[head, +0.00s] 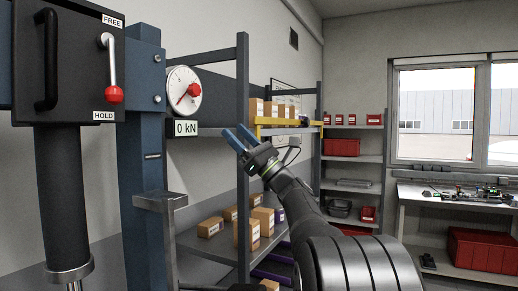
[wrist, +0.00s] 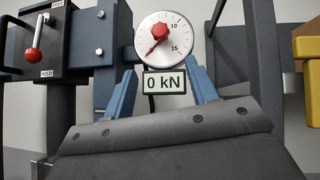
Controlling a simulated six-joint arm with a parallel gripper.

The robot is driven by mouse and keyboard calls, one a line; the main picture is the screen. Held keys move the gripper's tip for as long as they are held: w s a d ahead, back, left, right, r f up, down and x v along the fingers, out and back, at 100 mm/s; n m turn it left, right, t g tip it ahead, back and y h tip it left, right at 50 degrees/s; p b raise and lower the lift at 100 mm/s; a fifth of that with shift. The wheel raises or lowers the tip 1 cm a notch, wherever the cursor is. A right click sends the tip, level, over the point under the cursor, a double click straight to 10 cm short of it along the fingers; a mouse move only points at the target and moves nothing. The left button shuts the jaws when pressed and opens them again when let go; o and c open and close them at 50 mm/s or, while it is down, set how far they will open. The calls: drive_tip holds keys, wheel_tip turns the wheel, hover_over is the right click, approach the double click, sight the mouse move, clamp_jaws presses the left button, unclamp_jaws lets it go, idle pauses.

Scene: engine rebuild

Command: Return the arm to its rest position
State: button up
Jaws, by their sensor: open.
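My gripper (head: 240,139) is raised in front of the shelving, at the end of my dark arm in the head view. Its two blue fingers stand apart with nothing between them, and they also show in the wrist view (wrist: 164,90). Beyond them is the press gauge (head: 181,92), a white dial with a red knob. Below the dial a label (head: 185,128) reads 0 kN. In the wrist view the dial (wrist: 165,38) and label (wrist: 164,82) appear between and above the fingers, apart from them as far as I can tell.
The blue press frame (head: 145,120) stands at left with a black lever box (head: 75,60); its red-knobbed lever (head: 113,85) points down to HOLD. Shelving with cardboard boxes (head: 210,227) is behind my arm. A workbench (head: 450,200) with a red bin (head: 482,250) stands at right.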

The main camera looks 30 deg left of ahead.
sight(197, 92)
drive_tip(key=x, duration=1.7)
drive_tip(key=shift+a+r, duration=0.15)
drive_tip(key=shift+a, duration=0.05)
drive_tip(key=shift+m+t, duration=0.7)
drive_tip(key=shift+s+r+m+t+y, duration=0.1)
drive_tip(key=shift+m+t+y, duration=0.2)
drive_tip(key=shift+m+t, duration=0.6)
drive_tip(key=m+t, duration=0.3)
drive_tip(key=m, duration=0.1)
drive_tip(key=shift+t, duration=0.4)
drive_tip(key=v, duration=1.7)
drive_tip(key=shift+d+m, duration=0.25)
drive_tip(key=shift+m, duration=0.05)
idle(1.3)
